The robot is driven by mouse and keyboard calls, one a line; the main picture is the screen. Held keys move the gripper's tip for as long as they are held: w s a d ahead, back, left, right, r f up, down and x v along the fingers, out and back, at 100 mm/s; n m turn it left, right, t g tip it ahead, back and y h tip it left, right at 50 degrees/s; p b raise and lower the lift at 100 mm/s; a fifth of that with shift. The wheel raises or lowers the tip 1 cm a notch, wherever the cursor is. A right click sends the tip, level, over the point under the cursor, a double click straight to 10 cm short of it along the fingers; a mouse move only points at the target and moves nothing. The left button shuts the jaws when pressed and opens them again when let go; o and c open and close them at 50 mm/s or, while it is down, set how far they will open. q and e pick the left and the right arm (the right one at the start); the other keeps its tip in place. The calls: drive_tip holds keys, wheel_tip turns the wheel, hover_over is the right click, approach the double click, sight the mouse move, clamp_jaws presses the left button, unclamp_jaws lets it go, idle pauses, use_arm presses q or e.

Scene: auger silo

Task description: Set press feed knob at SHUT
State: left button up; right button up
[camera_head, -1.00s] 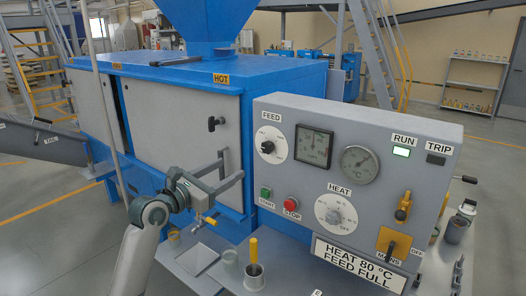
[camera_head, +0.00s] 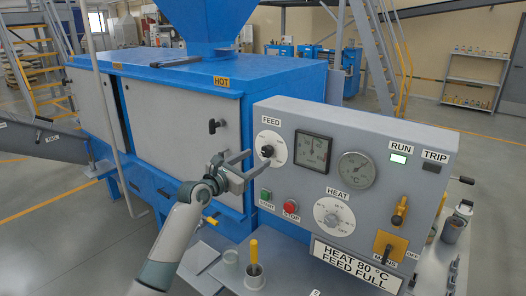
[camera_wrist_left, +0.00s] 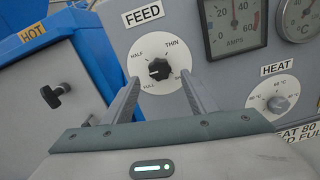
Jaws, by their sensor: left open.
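The press feed knob (camera_head: 267,150) is a small black knob on a white round dial marked FEED, at the upper left of the grey control panel. In the left wrist view the knob (camera_wrist_left: 159,69) sits between the fingertips in the picture. HALF, THIN and FULL can be read on the dial; its lower right marking is hidden by a finger. The knob seems to point lower left, near FULL. My left gripper (camera_head: 259,160) is open in front of the dial, its fingers toward the knob; I cannot tell whether they touch it. My right gripper is not in view.
The grey panel (camera_head: 385,140) also carries gauges, START (camera_head: 265,195) and STOP (camera_head: 291,207) buttons and a HEAT dial (camera_head: 334,216). The blue press housing (camera_head: 250,75), marked HOT, stands to the left. A yellow-topped handle (camera_head: 254,252) stands up below the panel.

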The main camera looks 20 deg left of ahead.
sight(265, 153)
use_arm(q)
drive_tip(key=shift+p+x, duration=0.5)
drive_tip(key=shift+x, duration=2.05)
drive_tip(key=shift+c, duration=0.6)
drive_tip(key=c, duration=0.9)
